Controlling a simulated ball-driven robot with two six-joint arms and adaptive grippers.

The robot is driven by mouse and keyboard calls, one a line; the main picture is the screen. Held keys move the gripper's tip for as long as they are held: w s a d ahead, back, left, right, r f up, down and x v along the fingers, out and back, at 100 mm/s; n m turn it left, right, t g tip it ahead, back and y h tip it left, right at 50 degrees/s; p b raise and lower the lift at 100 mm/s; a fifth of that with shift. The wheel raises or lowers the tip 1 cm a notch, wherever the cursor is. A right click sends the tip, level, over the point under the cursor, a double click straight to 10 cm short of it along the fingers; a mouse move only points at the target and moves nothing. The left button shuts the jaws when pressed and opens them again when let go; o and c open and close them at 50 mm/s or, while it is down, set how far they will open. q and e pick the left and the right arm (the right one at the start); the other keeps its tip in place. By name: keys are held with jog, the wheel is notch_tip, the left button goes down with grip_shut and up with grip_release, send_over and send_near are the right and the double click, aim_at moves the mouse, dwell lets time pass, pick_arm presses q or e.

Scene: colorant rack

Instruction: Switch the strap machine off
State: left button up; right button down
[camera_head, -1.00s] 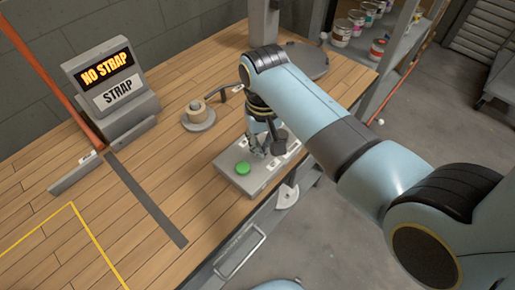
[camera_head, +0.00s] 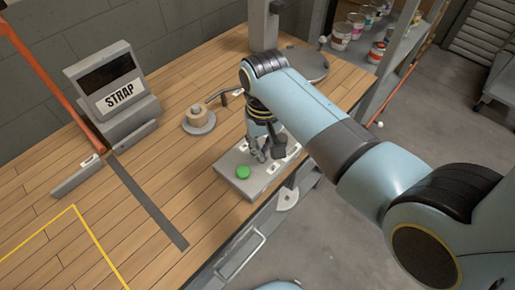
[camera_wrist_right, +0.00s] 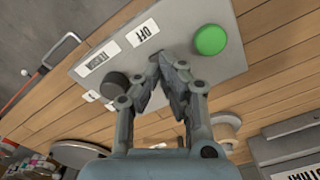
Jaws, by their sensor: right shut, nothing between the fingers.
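The strap machine's display stand (camera_head: 125,118) is on the bench at the left, with a dark screen (camera_head: 107,78) above a "STRAP" plate. Its grey control box (camera_head: 229,165) sits at the bench's right edge, with a green button (camera_head: 243,171). In the right wrist view the box (camera_wrist_right: 187,25) shows the green button (camera_wrist_right: 210,40), a black knob (camera_wrist_right: 115,84), and "OFF" (camera_wrist_right: 143,33) and "TENSION" labels. My right gripper (camera_head: 258,159) is shut and empty, its tips (camera_wrist_right: 168,60) over the panel beside "OFF". The fingers hide any button there; contact cannot be told. My left gripper is out of view.
A grey post (camera_head: 263,25) and a shelf of paint cans (camera_head: 342,36) stand behind. The bench's middle is clear.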

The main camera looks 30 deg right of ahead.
jog(key=shift+r+p, duration=0.35)
jog(key=shift+r, duration=2.5)
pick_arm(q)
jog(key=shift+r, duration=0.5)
